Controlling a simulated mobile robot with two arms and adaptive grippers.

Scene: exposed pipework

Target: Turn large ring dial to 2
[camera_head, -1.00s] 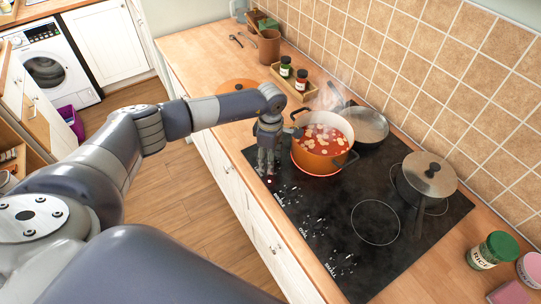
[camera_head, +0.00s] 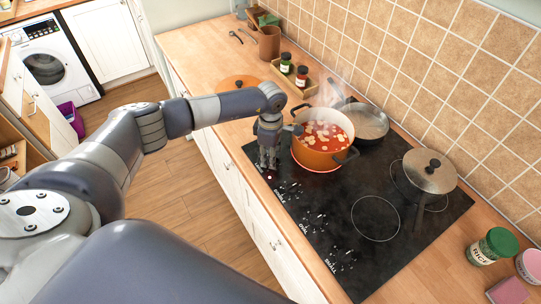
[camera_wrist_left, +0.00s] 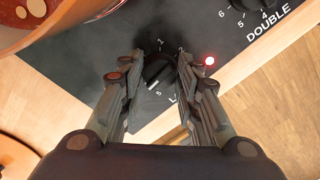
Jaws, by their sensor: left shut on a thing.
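My left gripper (camera_head: 268,163) points down at the front left corner of the black hob, just left of the orange pot. In the left wrist view my left gripper (camera_wrist_left: 154,85) has its fingers on both sides of a black dial (camera_wrist_left: 158,70) and is shut on it. The digits 1, 2 and 5 show around this dial. Its label is mostly covered by a finger, with only an L clear. A white mark shows on the dial's lower side; the exact setting cannot be told. My right gripper is not in view.
The orange pot (camera_head: 309,157) of steaming red soup stands close beside the gripper on a glowing ring. Another dial (camera_wrist_left: 257,4), labelled DOUBLE, is nearby. The hob's front right is clear.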

